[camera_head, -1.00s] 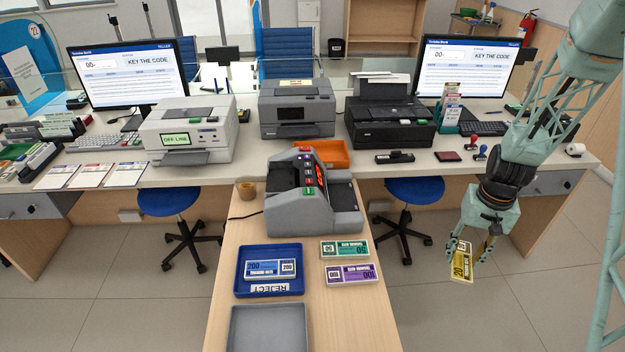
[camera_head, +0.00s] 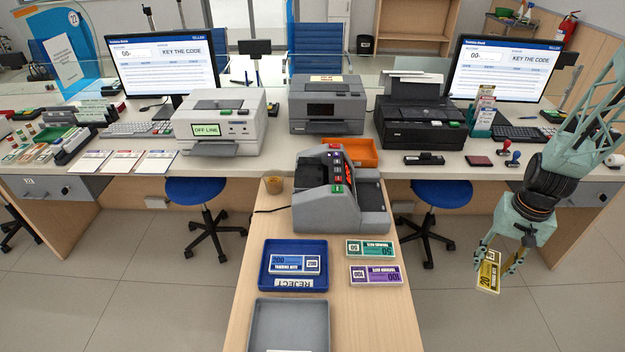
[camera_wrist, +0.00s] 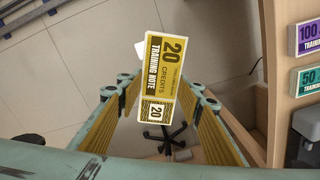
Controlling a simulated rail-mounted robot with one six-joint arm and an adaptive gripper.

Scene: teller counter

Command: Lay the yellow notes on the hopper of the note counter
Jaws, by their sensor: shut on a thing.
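The yellow notes (camera_head: 488,272), a banded bundle marked 20, are held between the fingers of my gripper (camera_head: 497,262), which is shut on them. They hang tilted over the floor, to the right of the wooden counter. In the wrist view the notes (camera_wrist: 164,82) show face up between the fingers (camera_wrist: 160,105). The grey note counter (camera_head: 335,195) stands on the wooden counter, left of and apart from my gripper. Its sloped top carries several coloured keys, and a grey bay lies on its right side. I cannot tell clearly which part is the hopper.
A green bundle (camera_head: 370,249) and a purple bundle (camera_head: 375,275) lie on the wooden counter (camera_head: 400,325). A blue reject tray (camera_head: 265,279) holds a blue bundle (camera_head: 295,264). A grey tray (camera_head: 290,302) is in front. An orange tray (camera_head: 362,157) sits behind the note counter.

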